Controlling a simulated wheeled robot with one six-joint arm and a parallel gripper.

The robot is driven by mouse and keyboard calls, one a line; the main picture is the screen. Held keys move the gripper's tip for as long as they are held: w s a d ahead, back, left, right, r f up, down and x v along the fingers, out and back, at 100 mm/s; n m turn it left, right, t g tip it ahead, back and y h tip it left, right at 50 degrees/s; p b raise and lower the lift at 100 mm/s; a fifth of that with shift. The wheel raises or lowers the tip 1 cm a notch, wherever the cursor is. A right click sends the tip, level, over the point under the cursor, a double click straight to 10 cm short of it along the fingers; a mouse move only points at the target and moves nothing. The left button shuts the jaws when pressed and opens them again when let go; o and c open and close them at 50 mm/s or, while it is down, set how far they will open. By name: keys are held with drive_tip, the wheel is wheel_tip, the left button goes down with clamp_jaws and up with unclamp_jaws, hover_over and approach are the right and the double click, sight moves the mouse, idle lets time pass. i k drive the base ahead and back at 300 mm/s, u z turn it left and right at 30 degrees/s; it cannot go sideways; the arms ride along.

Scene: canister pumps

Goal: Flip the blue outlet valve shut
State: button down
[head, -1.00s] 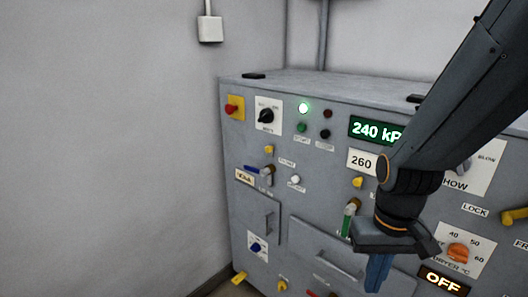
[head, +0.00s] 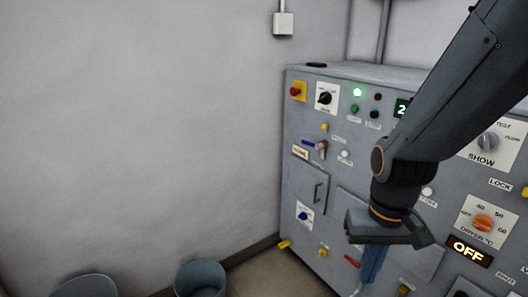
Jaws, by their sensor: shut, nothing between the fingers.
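A small valve with a blue lever (head: 308,144) sits on the left part of the grey machine front, below a yellow knob. The lever points left, roughly level, from the valve's body; a small framed label is below it. A separate blue knob (head: 303,216) on a white plate is lower down. My gripper (head: 371,268) hangs with its bluish fingers pointing down, in the picture right of and below the blue lever. It is shut and empty, and appears apart from the lever. My arm hides part of the panel and its display.
The grey machine (head: 330,120) carries many knobs, lamps and handles. A red handle (head: 352,261) shows low beside my fingers. A bin (head: 200,278) and another round container (head: 85,287) stand at lower left. Floor shows between bin and machine.

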sight(319, 146)
drive_tip(key=u, duration=0.7)
drive_tip(key=i, duration=0.5)
drive_tip(key=z, duration=1.15)
